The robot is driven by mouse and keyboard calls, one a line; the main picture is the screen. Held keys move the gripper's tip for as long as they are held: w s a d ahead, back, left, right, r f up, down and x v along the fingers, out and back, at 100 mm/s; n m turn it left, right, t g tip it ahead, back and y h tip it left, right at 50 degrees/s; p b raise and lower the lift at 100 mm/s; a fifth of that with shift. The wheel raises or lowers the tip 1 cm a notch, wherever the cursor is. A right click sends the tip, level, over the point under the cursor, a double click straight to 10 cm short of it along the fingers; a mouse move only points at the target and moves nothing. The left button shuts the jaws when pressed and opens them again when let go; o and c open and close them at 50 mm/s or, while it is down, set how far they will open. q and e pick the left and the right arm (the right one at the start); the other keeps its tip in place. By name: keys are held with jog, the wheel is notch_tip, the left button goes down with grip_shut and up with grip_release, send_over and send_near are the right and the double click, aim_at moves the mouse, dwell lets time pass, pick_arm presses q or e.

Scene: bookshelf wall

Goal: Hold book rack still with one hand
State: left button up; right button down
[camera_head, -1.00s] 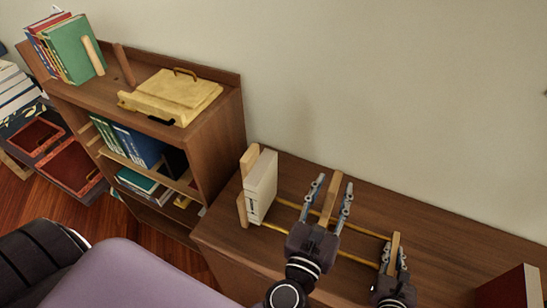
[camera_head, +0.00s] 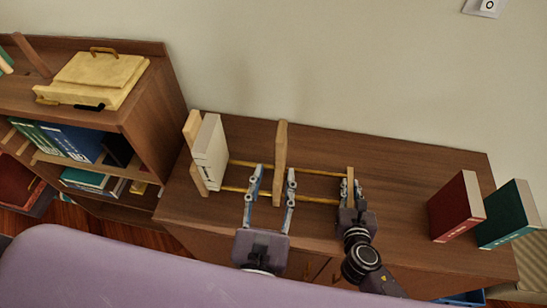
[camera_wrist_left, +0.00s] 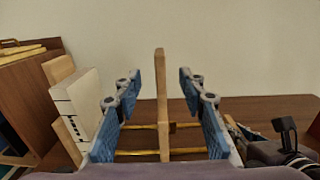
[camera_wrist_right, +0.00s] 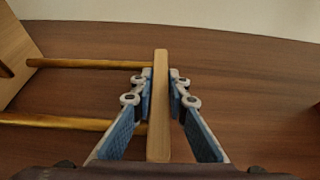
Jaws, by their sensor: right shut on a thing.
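The wooden book rack has two brass rods (camera_head: 243,190), a left end panel (camera_head: 192,127), a middle divider (camera_head: 280,150) and a right end panel (camera_head: 350,172). Cream books (camera_head: 211,150) stand upright against the left panel. My right gripper (camera_head: 351,186) is shut on the right end panel, which shows between its fingers in the right wrist view (camera_wrist_right: 160,105). My left gripper (camera_head: 272,172) is open and empty, its fingers spread to either side of the divider and in front of it. The left wrist view shows gaps on both sides of the divider (camera_wrist_left: 162,90).
A red book (camera_head: 455,207) and a green book (camera_head: 507,215) stand on the cabinet top (camera_head: 400,180) to the right. A taller bookshelf (camera_head: 165,100) with a yellow case (camera_head: 98,75) is at the left. The cabinet top between the rack and the red book is clear.

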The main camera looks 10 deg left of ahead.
jog(key=c, duration=1.8)
grip_release()
